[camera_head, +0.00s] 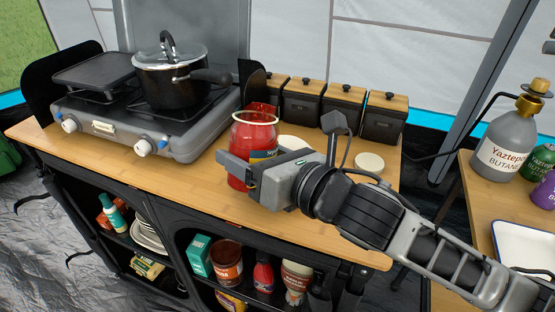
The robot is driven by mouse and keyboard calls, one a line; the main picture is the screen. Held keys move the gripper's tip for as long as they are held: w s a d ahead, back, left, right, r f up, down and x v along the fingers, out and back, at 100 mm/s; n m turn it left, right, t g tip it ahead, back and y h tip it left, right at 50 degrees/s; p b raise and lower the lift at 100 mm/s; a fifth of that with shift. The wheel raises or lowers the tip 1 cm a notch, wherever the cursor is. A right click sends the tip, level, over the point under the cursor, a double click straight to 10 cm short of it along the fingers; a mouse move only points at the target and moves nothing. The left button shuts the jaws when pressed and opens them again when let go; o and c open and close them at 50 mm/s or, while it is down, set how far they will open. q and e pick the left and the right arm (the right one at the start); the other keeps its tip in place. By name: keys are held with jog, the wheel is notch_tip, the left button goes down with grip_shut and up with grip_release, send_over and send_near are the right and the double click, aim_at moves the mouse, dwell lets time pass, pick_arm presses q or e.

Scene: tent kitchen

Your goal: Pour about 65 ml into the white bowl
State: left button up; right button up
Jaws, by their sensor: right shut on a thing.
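A glass jar with red contents and a dark label (254,134) stands upright near the middle of the wooden counter. My right gripper (240,170), coming in from the right, is shut on its lower part; whether its base touches the counter is hard to tell. A white round thing (292,142), perhaps the white bowl, lies just right of the jar, partly hidden by my gripper. A second pale round thing (369,162) lies farther right, beyond my arm. Which is the bowl is not clear. My left gripper is not in view.
A stove (190,140) with a lidded black pot (172,85) is on the left of the counter (190,187). Several black canisters with wooden lids (342,104) line the back. Shelves below hold food. A butane bottle (508,147) stands on the right table.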

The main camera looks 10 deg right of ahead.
aim_at(243, 128)
jog(key=shift+r, duration=0.1)
